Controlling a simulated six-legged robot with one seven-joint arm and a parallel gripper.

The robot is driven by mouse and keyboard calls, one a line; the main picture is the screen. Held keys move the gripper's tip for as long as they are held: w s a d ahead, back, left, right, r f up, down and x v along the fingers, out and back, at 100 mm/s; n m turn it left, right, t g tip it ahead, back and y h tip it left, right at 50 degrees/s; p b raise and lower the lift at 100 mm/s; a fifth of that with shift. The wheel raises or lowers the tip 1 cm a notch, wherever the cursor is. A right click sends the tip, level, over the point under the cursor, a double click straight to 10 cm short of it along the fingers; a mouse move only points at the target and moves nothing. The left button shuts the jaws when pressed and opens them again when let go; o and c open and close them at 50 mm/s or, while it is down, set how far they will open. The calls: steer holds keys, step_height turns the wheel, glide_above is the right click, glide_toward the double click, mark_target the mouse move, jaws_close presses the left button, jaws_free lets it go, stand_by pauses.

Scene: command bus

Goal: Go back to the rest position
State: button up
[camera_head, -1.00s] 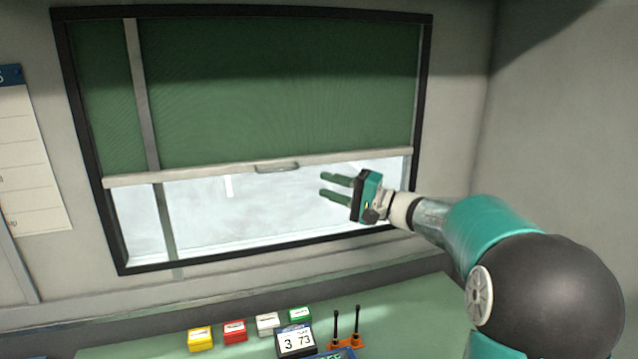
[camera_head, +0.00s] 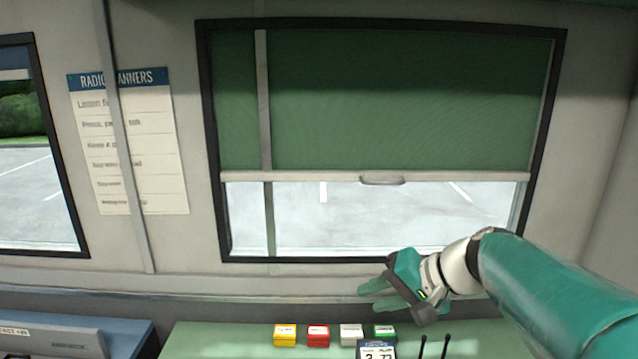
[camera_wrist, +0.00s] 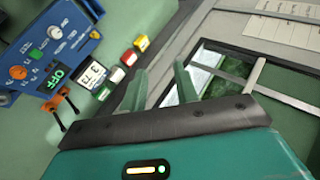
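My gripper (camera_head: 369,297) is in front of the wall just below the window, at the right of centre in the head view. Its two green fingers point left and stand apart with nothing between them. The wrist view also shows the open fingers (camera_wrist: 160,70) with a gap between them. The green window blind (camera_head: 400,100) is partly lowered, and its bottom bar carries a handle (camera_head: 382,181). My gripper is below this handle and apart from it.
A blue control panel (camera_wrist: 50,50) shows in the wrist view. A paper chart (camera_head: 130,140) hangs left of the window.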

steer(key=s+d+f+n+h, duration=0.1)
steer(key=s+d+f+h, duration=0.1)
steer(key=s, duration=0.6)
steer(key=s+d+f+n+h, duration=0.2)
steer(key=s+h, duration=0.4)
steer(key=s, duration=0.3)
step_height(320, 180, down, 3)
steer(key=shift+d+r, duration=0.1)
steer(key=shift+d, duration=0.45)
stand_by(1.0)
